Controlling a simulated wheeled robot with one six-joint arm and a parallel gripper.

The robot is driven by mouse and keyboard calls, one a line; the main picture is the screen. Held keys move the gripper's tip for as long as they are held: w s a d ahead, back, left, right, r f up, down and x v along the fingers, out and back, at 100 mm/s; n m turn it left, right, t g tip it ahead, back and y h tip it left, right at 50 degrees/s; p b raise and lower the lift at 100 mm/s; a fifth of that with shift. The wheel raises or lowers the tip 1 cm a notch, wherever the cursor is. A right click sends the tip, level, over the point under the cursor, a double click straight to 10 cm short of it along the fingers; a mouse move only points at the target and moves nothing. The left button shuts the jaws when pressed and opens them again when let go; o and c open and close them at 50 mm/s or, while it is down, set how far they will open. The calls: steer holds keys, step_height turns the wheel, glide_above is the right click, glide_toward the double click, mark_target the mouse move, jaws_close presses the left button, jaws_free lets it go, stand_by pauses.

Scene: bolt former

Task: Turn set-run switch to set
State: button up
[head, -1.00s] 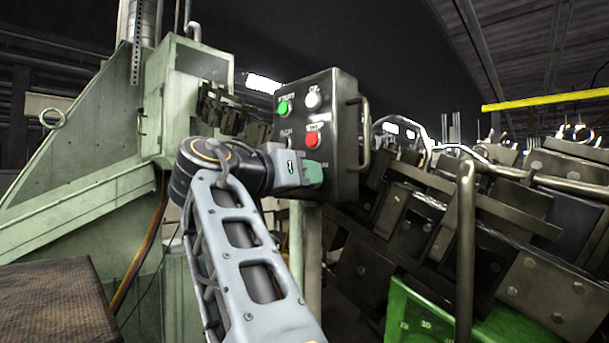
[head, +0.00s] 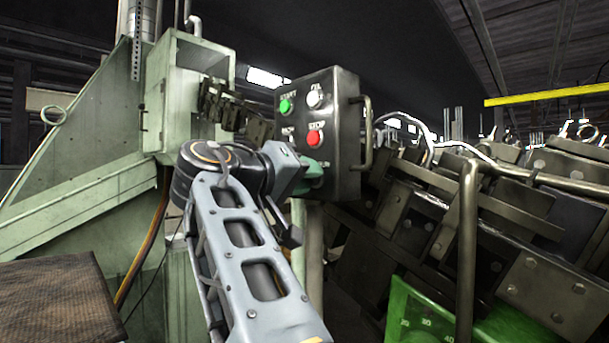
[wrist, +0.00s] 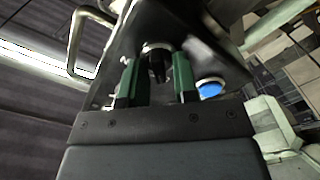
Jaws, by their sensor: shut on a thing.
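The set-run switch (wrist: 158,72) is a small black knob in a light metal ring on the dark control box (head: 345,130). In the wrist view my gripper (wrist: 157,82) has its green fingers on either side of the knob, shut on it. Which position the switch points to cannot be read. In the head view my gripper (head: 313,177) is at the lower part of the box face, and the knob is hidden behind it.
Above my gripper are a green button (head: 285,106), a white button (head: 315,99) and a red button (head: 314,138). A blue button (wrist: 210,88) is close beside the right finger in the wrist view. A bar handle (head: 367,132) sticks out from the box's right side.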

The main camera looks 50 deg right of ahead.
stand_by(0.4)
steer(key=o, duration=0.6)
steer(key=shift+a, duration=0.1)
steer(key=w+a+b, duration=0.1)
steer(key=a, duration=1.2)
steer(key=shift+a+b, duration=0.35)
steer(key=shift+b, duration=0.05)
